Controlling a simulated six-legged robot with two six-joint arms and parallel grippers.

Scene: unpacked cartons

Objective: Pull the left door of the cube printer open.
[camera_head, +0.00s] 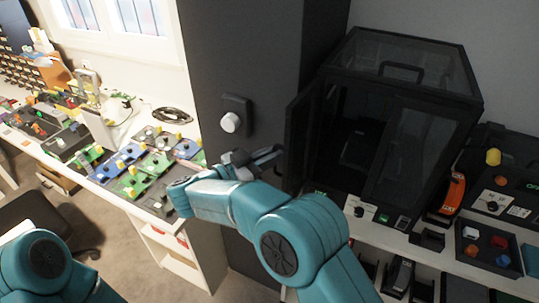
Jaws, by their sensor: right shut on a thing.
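The cube printer (448,75) is a black-framed box with clear panels, standing on the white bench at the right. Its left door (299,137) is swung outward, standing at an angle from the front, with the dark interior showing beside it. The right door (411,151) looks closed. My right gripper (270,158) reaches the outer edge of the left door and is shut on it; my wrist and the door partly hide the exact grip. My left arm shows only at the bottom left, and its gripper is out of view.
A dark column with a white knob (230,122) stands just left of my right gripper. A bench with colourful boards (130,170) runs along the left. An orange tool (453,193) and a dark tray (488,247) sit right of the printer.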

